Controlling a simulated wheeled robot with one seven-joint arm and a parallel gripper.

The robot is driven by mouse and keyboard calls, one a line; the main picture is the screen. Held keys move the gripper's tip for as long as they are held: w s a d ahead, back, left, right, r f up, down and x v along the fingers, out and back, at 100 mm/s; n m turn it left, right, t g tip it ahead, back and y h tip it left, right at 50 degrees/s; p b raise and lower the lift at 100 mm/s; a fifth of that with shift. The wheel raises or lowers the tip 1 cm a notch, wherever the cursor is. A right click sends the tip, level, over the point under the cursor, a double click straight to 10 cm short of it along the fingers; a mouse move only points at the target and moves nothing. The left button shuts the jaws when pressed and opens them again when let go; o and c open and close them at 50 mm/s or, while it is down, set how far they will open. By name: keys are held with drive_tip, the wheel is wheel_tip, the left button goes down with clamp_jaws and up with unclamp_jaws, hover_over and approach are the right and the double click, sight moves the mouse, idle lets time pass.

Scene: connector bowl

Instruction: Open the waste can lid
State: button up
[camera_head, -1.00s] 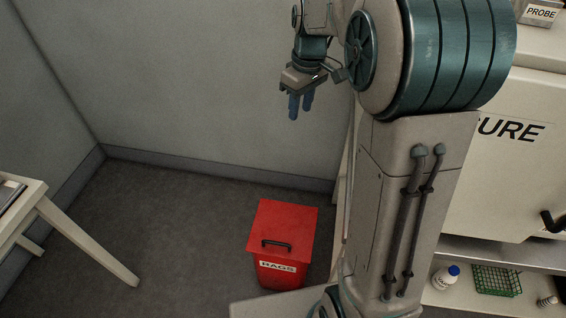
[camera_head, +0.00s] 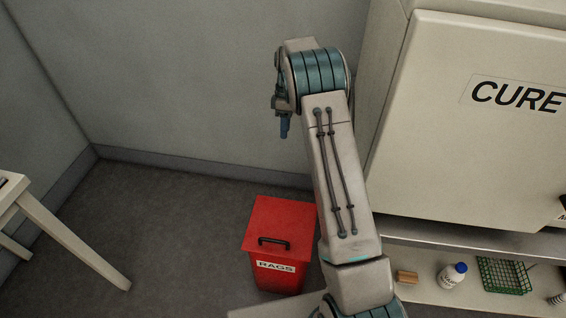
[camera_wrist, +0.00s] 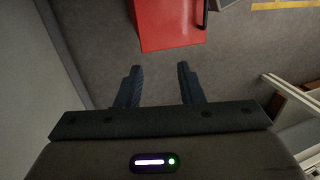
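The red waste can (camera_head: 279,278) stands on the floor left of my arm in the head view, with a white "RAGS" label on its front. Its flat red lid (camera_head: 280,222) lies shut on top. The lid's dark handle (camera_head: 273,241) is near the front edge. In the wrist view the red can (camera_wrist: 165,25) shows at the top, with the dark handle (camera_wrist: 204,14) at its right edge. My gripper (camera_wrist: 157,72) has its two fingers apart with nothing between them. In the head view my gripper (camera_head: 284,128) hangs high beyond the can, against the wall.
A white cabinet marked "CURE" (camera_head: 478,150) stands at right. The shelf below it holds a white bottle (camera_head: 452,275), a green basket (camera_head: 503,275) and a brown block (camera_head: 407,277). A pale table (camera_head: 70,240) is at left. The floor between table and can is clear.

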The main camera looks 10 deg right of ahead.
drive_tip(key=x, duration=1.3)
drive_tip(key=shift+a, duration=0.1)
clamp_jaws()
drive_tip(key=shift+r, duration=0.1)
idle(0.8)
unclamp_jaws()
drive_tip(key=v, duration=1.3)
drive_tip(key=shift+r, duration=0.4)
